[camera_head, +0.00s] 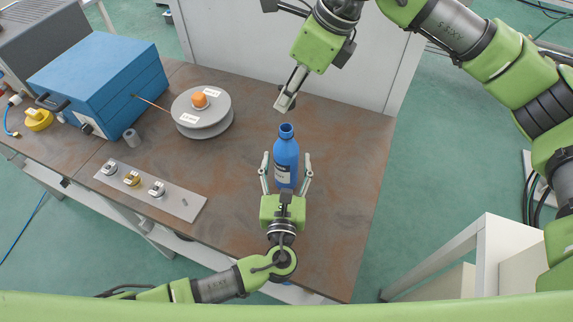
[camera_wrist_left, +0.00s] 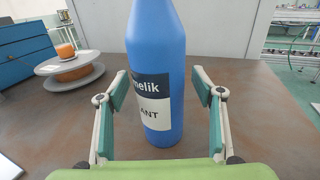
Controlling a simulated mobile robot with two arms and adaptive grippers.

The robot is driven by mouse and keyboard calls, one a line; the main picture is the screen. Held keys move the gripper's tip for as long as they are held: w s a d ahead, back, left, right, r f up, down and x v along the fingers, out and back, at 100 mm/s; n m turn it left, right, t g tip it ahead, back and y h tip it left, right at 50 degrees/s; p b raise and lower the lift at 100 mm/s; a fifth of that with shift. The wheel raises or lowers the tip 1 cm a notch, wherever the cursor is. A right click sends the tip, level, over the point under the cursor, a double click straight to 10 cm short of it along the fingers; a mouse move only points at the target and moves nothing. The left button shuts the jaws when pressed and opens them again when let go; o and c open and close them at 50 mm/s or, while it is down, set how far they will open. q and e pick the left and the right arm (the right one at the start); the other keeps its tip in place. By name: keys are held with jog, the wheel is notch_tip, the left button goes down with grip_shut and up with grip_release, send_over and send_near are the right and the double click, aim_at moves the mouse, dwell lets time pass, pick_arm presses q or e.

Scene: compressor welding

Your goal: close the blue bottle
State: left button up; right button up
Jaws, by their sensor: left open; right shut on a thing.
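The blue bottle (camera_head: 286,153) stands upright on the brown table, its neck uncapped at the top. In the left wrist view the bottle (camera_wrist_left: 160,60) shows its dark and white label; its top is out of frame. My left gripper (camera_head: 286,162) is open, with one finger on each side of the bottle and visible gaps between. Its fingers also show in the left wrist view (camera_wrist_left: 160,88). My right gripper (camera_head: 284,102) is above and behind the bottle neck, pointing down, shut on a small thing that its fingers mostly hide. No separate cap can be made out.
A grey spool (camera_head: 203,122) with an orange top, a blue box (camera_head: 100,80) and a metal plate (camera_head: 190,208) with several small fittings are to the left. A grey panel (camera_head: 240,45) stands behind the table. The table right of the bottle is clear.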

pick_arm(q)
jog(key=shift+w, duration=0.2)
jog(key=c, duration=1.7)
pick_arm(e)
send_over(285, 127)
jog(key=shift+s+d+f, duration=0.15)
jog(key=shift+d+f, duration=0.05)
jog(key=shift+f, duration=1.05)
jog(key=shift+s+d+f, duration=0.1)
jog(key=shift+d+f, duration=0.1)
jog(key=shift+f, duration=1)
jog(key=shift+f, duration=0.1)
jog(key=shift+f, duration=0.8)
pick_arm(q)
grip_shut()
pick_arm(e)
jog(key=shift+f, duration=0.6)
